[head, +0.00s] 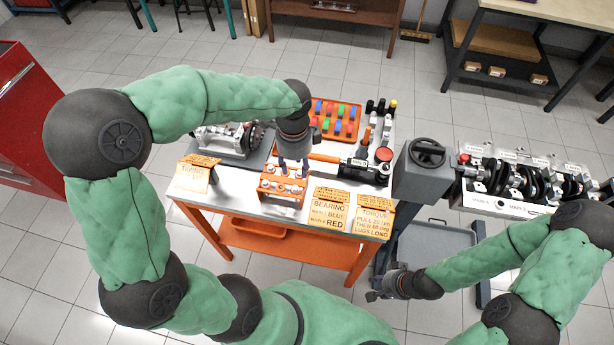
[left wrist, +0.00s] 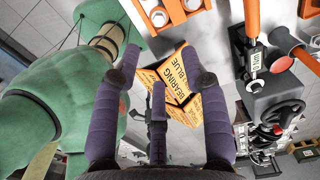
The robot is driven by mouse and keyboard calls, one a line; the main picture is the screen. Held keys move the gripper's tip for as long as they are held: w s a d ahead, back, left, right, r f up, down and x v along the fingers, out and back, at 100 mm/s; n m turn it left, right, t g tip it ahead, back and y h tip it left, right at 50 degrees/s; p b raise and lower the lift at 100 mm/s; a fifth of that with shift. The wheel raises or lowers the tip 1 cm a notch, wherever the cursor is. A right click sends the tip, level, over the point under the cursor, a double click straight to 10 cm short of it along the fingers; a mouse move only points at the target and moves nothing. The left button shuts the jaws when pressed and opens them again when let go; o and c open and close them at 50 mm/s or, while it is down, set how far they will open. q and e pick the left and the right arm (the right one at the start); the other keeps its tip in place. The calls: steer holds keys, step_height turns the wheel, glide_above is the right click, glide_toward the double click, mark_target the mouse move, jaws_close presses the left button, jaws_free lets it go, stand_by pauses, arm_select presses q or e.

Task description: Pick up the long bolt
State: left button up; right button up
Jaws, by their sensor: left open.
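An orange bolt rack (head: 283,187) stands near the front left of the workbench. Silver bolt heads show on it, and in the left wrist view the rack (left wrist: 150,25) is at the top with a few hex heads in it. I cannot tell which of them is the long bolt. My left gripper (head: 292,170) points down over the rack's back part, hiding some of it. In the left wrist view the left gripper (left wrist: 160,65) has its fingers spread, with nothing between them. My right gripper (head: 382,291) is low, in front of the bench's right side, away from the rack.
Yellow sign cards, including the bearing card (head: 330,216) and the torque card (head: 372,222), stand along the bench front. A tray of coloured pieces (head: 335,120) is behind. A torque tool (head: 362,165) lies right of the rack. An engine block (head: 515,185) stands further right.

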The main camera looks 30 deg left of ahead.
arm_select(q)
steer(key=b, duration=0.2)
glide_above(295, 188)
steer(key=f, duration=0.5)
steer(key=shift+d+f, duration=0.2)
steer(key=shift+f, duration=0.2)
steer(key=f, duration=0.1)
steer(key=f+b, duration=0.1)
steer(key=f, duration=0.3)
steer(key=shift+a, duration=0.25)
steer(key=shift+r, duration=0.1)
jaws_close()
